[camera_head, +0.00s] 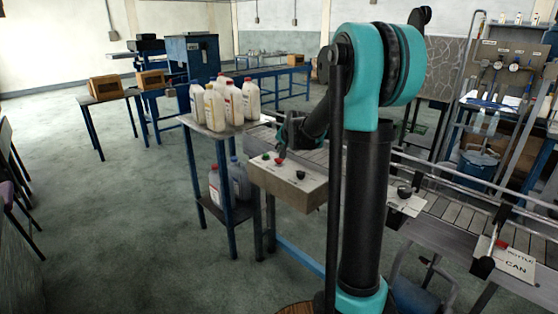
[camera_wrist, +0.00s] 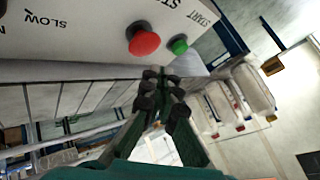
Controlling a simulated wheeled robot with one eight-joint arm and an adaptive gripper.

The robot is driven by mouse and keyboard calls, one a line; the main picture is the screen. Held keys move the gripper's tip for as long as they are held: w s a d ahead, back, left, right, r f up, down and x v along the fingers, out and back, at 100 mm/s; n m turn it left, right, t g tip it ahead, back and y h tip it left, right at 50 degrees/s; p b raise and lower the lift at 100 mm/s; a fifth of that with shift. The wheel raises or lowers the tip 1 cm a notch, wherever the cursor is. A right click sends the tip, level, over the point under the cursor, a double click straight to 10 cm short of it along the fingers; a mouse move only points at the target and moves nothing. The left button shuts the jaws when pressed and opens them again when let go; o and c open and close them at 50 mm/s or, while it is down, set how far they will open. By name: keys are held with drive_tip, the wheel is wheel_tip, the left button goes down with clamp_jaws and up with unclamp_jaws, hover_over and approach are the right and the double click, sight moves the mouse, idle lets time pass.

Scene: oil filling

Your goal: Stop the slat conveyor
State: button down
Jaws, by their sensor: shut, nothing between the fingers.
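The control box (camera_head: 286,187) sits at the near side of the slat conveyor (camera_head: 450,208). Its sloped white panel carries a green button, a red button (camera_head: 279,160) and a black knob (camera_head: 300,174). In the wrist view the red button (camera_wrist: 143,40) lies near the STOP lettering, which is partly cut off, and the green button (camera_wrist: 179,45) is by START. My gripper (camera_wrist: 163,88) is shut and empty, its dark fingertips just below the two buttons in the picture. I see a gap in the picture between fingertips and red button; depth is hard to judge.
Several filled bottles (camera_head: 226,102) stand on a small table left of the box, with more on its lower shelf. A bottle/can switch panel (camera_head: 505,262) and a second small panel (camera_head: 408,204) line the conveyor.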

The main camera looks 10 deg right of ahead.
sight(280, 160)
drive_tip(key=shift+r, duration=2)
